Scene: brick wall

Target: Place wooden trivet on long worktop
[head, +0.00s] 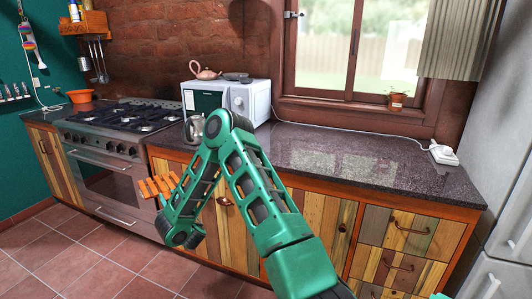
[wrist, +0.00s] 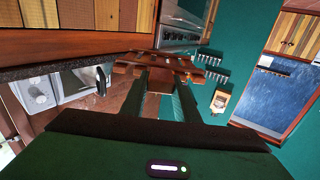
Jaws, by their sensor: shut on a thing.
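The wooden trivet (head: 157,186), a slatted orange-brown grid, is held out in front of the stove and cabinets, below worktop height in the head view. In the wrist view the trivet (wrist: 150,68) lies across the ends of my fingers. My gripper (wrist: 162,80) is shut on it; in the head view my green arm largely hides the gripper. The long worktop (head: 360,160) is dark speckled stone over wooden cabinets, running from the stove to the fridge. My arm hides part of its front edge.
A white microwave (head: 228,100) with a teapot (head: 205,72) on top and a metal kettle (head: 194,128) stand at the worktop's left end. A power strip (head: 444,154) with a cable lies at its right end. The middle is clear. The stove (head: 120,135) is left.

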